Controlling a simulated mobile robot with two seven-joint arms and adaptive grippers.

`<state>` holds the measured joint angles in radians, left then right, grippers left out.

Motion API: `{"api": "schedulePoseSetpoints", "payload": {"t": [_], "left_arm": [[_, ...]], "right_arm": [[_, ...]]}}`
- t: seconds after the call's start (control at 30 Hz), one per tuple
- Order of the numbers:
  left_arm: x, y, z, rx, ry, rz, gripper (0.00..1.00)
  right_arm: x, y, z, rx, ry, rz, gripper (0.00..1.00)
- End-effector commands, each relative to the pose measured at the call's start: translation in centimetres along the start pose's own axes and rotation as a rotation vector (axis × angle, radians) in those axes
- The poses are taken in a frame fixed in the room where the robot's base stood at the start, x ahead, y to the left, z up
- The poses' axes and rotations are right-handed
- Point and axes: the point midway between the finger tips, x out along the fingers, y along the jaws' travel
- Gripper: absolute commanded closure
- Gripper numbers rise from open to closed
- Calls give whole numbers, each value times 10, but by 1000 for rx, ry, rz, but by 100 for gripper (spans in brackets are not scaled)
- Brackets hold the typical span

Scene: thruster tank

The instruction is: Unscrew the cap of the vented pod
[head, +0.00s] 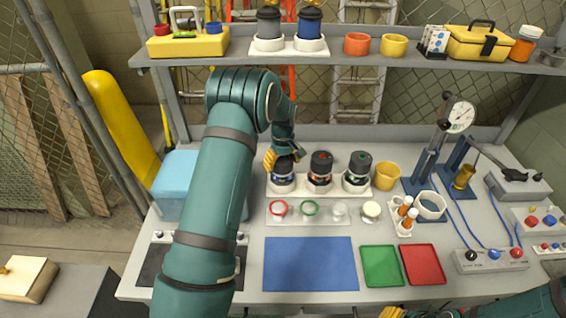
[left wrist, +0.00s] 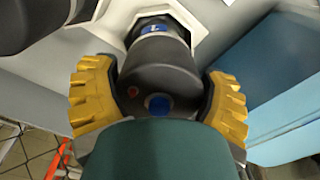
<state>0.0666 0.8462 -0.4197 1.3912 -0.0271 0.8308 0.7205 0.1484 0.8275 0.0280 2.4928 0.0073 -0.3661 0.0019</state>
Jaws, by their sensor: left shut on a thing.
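Three dark-capped pods stand upright in a row of white holders: a blue-banded pod (head: 282,180), a red-marked pod (head: 320,170) and a green-marked pod (head: 356,170). I cannot tell from any label which is the vented one. My left gripper (head: 283,158) comes down over the blue-banded pod, shut on its dark cap. In the left wrist view the yellow fingers of this gripper (left wrist: 157,98) stand on both sides of the dark cap (left wrist: 160,75), which bears a blue dot and a small orange dot. My right gripper (head: 394,312) shows only partly at the bottom edge.
A white strip with red and green rings (head: 310,209) lies in front of the pods. A blue mat (head: 310,264), green tray (head: 381,266) and red tray (head: 423,264) lie nearer. A light-blue box (head: 176,180) stands left; a yellow cup (head: 387,176) and gauge stand (head: 430,150) stand right.

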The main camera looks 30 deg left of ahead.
Motion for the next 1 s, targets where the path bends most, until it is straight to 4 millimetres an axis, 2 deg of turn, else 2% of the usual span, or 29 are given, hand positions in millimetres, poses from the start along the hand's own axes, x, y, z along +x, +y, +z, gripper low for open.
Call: {"api": "schedulePoseSetpoints", "payload": {"t": [0.47,0.57,1.0], "left_arm": [[-1,0,0,-21,2,1,55],[-2,1,0,-120,2,0,55],[-3,0,0,-799,2,-2,55]], "right_arm": [[0,0,0,0,0,0,53],[-2,-1,0,0,0,0,53],[-19,-8,-3,0,0,0,53]]}}
